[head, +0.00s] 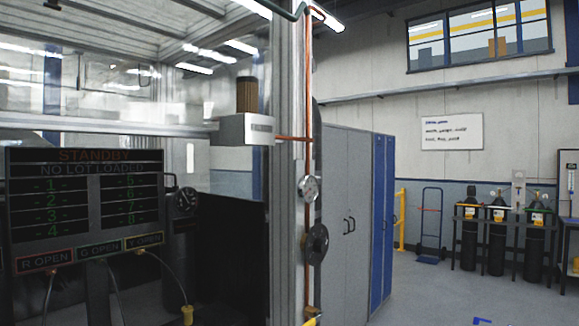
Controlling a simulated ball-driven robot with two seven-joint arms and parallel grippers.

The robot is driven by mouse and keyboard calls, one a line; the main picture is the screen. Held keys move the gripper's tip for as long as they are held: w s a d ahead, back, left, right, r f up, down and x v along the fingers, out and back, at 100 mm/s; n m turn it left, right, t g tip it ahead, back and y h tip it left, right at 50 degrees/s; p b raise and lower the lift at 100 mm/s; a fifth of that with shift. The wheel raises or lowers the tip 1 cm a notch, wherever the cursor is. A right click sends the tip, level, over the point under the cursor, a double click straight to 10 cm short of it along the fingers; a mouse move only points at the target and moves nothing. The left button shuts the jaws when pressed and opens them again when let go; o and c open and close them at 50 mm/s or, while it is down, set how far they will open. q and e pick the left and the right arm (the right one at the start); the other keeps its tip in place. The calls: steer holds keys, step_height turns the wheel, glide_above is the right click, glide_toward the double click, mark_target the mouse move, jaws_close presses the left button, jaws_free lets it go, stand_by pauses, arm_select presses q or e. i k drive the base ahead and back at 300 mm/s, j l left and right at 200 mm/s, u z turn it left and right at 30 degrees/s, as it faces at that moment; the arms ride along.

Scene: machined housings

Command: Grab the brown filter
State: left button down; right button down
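A brown ribbed cylinder (247,97), which looks like the brown filter, stands upright on a light grey box (246,129) at upper centre-left in the head view. The box is beside a metal frame post, above the height of the dark display panel. A copper pipe runs from near the box to a vertical copper line. Neither of my grippers is in view, so I cannot see whether they are open or shut.
A dark panel (86,205) reading STANDBY stands at left, with cables below. A metal post (285,200) with a gauge (308,188) and black handwheel (317,244) rises at centre. Grey cabinets (345,215) stand behind. Floor (430,295) at right is mostly clear before gas cylinders (497,240).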

mark_target(247, 86)
steer(key=i+l+u, duration=0.3)
steer(key=i+l, duration=0.4)
steer(key=l, duration=0.05)
